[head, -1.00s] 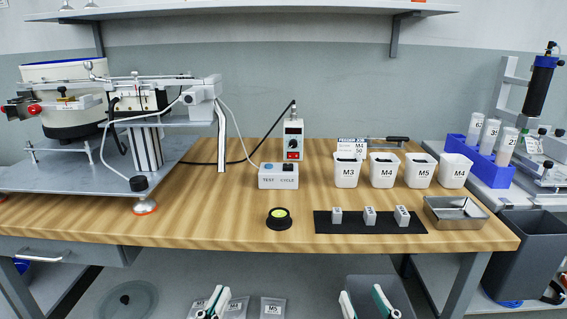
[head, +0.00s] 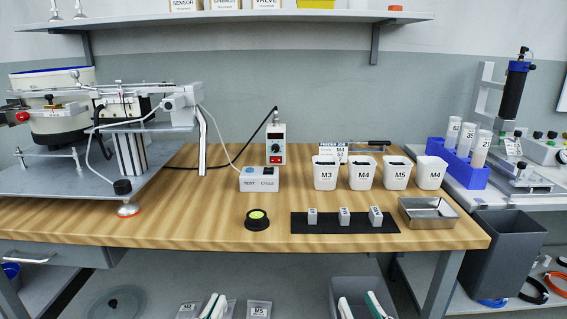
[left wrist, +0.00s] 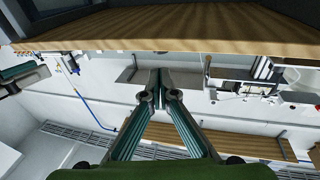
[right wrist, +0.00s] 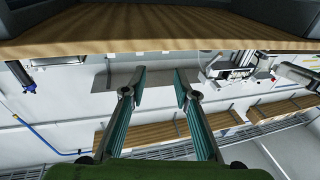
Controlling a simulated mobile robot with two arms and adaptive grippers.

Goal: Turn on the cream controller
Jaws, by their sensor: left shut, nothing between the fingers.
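The cream controller (head: 275,146) stands upright at the back of the wooden bench in the head view. It has a small display at the top, a dark dial in the middle and a red switch (head: 276,160) at the bottom. The switch's position is too small to tell. A black cable runs from its top. My left gripper (head: 214,305) is shut and empty, low in front of the bench. My right gripper (head: 361,304) is open and empty, also low in front of the bench. Both wrist views show the fingers below the bench edge, far from the controller.
A TEST CYCLE button box (head: 259,181) stands just in front of the controller. A round black-and-yellow button (head: 257,220) lies nearer the front edge. White bins (head: 326,175), a black mat (head: 302,225) and a metal tray (head: 427,222) are to the right. The bench front left of centre is clear.

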